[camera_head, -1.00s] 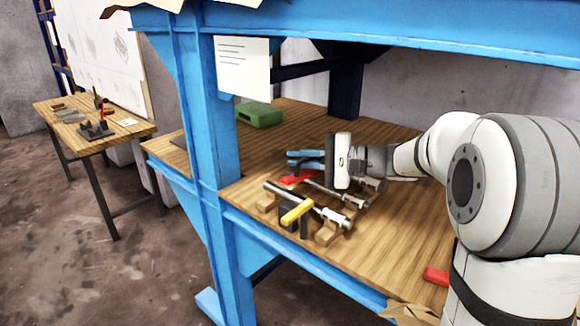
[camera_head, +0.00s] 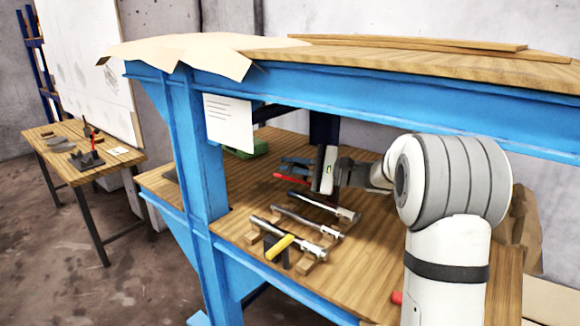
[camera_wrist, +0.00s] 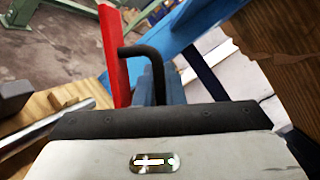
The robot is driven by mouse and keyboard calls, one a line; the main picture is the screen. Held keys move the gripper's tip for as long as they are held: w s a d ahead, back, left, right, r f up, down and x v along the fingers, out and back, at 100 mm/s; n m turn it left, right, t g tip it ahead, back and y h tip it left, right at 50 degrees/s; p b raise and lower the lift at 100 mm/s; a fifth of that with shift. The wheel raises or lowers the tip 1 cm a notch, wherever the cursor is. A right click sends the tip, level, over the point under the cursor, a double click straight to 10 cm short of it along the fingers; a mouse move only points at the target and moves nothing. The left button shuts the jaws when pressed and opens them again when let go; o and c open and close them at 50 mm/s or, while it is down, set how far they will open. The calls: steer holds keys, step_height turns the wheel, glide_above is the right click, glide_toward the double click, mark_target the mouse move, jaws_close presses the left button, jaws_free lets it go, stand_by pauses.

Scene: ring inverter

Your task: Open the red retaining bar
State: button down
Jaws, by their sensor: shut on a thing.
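The red retaining bar (camera_wrist: 115,55) stands at upper left in the wrist view, with a black bent handle (camera_wrist: 145,52) joining it. In the head view a red bar (camera_head: 292,179) shows just left of my gripper (camera_head: 298,164). My gripper's blue fingers (camera_wrist: 156,85) are closed around the lower part of the black handle, which is partly hidden between them. The bar's far end and its hinge or mount cannot be made out clearly.
On the wooden bench lie metal rods (camera_head: 310,215) on wooden blocks, one with a yellow handle (camera_head: 279,246). A blue frame post (camera_head: 197,150) stands at left and a blue beam (camera_head: 400,95) runs above. A green box (camera_head: 250,150) sits behind. A side table (camera_head: 75,148) stands far left.

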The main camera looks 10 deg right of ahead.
steer(key=c, duration=1.8)
jaws_free()
steer(key=v, duration=0.8)
